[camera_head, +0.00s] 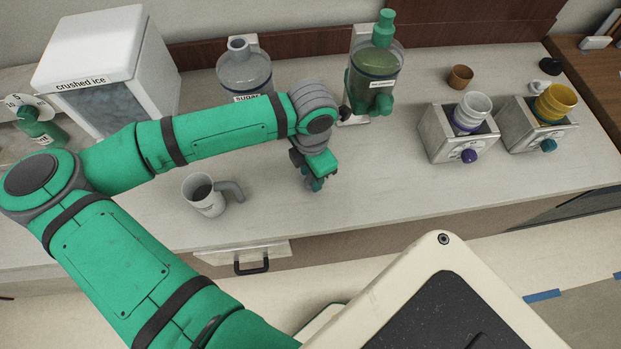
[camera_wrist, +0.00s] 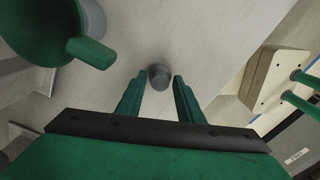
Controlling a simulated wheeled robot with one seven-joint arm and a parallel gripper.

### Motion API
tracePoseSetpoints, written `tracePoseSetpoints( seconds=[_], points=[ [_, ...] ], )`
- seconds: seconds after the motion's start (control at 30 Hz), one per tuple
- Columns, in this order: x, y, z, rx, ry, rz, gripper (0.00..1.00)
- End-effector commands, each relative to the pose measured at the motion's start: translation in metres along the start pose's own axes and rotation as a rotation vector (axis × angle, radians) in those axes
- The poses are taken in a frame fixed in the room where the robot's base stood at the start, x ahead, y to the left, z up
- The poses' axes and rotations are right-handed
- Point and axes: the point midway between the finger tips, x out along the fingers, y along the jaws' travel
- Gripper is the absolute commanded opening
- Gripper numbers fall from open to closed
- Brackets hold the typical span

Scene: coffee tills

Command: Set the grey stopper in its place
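The grey stopper (camera_wrist: 159,77) is a small rounded grey piece on the pale counter. In the wrist view it shows just beyond and between the fingertips. My gripper (camera_wrist: 157,82) is open around that line, with a gap on both sides of the stopper and nothing held. In the head view my gripper (camera_head: 315,184) points down over the middle of the counter; I cannot make out the stopper there. The clear grey sugar jar (camera_head: 244,72) stands at the back, and its grey neck looks open. The green dispenser (camera_head: 371,82) to its right carries a green stopper (camera_head: 384,28).
A grey mug (camera_head: 206,198) stands left of my gripper. The crushed ice box (camera_head: 110,65) is at back left. Two grey boxes holding stacked cups (camera_head: 452,145) (camera_head: 532,135) are at right. The green dispenser's body (camera_wrist: 45,25) is close by in the wrist view.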

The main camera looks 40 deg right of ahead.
Motion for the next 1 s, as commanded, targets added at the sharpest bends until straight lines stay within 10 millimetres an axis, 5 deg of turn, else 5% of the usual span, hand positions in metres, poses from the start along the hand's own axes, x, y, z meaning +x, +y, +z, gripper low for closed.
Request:
tracePoseSetpoints(
  seconds=[0.1, 0.27, 0.57, 1.0],
  points=[
    [0.000, 0.000, 0.000, 0.000, 0.000, 0.000, 0.34],
    [0.000, 0.000, 0.000, 0.000, 0.000, 0.000, 0.00],
    [-0.004, 0.000, 0.000, 0.000, 0.000, 0.001, 0.00],
    [-0.037, 0.000, 0.000, 0.000, 0.000, 0.000, 0.00]
  ],
)
